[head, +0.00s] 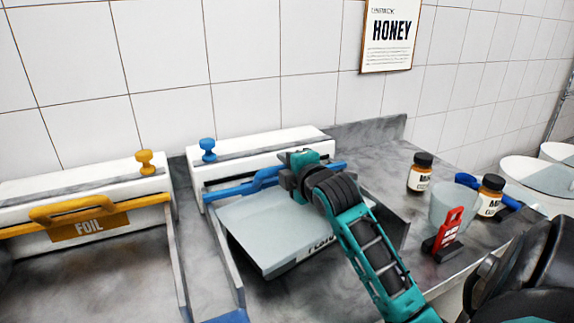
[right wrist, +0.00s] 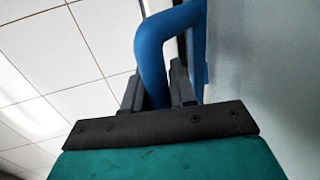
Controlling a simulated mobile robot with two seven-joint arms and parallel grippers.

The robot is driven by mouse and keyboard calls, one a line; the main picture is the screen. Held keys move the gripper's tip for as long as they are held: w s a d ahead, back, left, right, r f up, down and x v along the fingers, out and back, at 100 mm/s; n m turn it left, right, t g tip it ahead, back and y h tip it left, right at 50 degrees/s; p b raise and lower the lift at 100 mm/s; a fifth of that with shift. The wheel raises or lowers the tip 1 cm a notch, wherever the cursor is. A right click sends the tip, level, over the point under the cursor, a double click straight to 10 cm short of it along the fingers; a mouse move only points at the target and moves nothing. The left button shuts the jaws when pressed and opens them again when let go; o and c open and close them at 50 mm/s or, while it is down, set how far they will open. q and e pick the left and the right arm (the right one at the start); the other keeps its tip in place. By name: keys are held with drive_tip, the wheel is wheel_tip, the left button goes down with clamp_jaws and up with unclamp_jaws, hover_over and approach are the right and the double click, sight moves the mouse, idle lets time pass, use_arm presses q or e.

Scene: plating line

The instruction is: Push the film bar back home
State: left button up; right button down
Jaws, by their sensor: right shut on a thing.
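The blue film bar (head: 232,190) lies across the front of the right-hand white dispenser (head: 255,150), close to its housing. It has a raised blue handle. My right gripper (head: 297,172) is at the right part of the bar and hides some of it. In the right wrist view, its two dark fingers (right wrist: 157,92) are shut around the blue handle (right wrist: 150,48). A pale grey panel (head: 265,228) spreads forward below the bar; its front label is partly covered by my right arm. My left gripper is out of view.
A second dispenser with a yellow bar (head: 155,199) and a FOIL label (head: 89,227) stands at left. Side rails flank the panel. At right are brown jars (head: 420,174), a clear container (head: 447,207) and a red-labelled item (head: 449,229). A tiled wall (head: 240,60) closes the back.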

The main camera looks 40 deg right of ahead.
sight(273, 153)
idle(0.3)
drive_tip(key=x, duration=0.2)
drive_tip(key=r+p+x, duration=0.1)
drive_tip(key=x, duration=0.1)
drive_tip(key=shift+w, duration=0.15)
drive_tip(key=c, duration=1.4)
unclamp_jaws()
drive_tip(key=o, duration=0.3)
drive_tip(key=shift+w+d+f, duration=0.1)
drive_tip(key=shift+w, duration=0.1)
drive_tip(key=shift+o, duration=0.4)
drive_tip(key=shift+s, duration=0.1)
drive_tip(key=shift+s, duration=0.1)
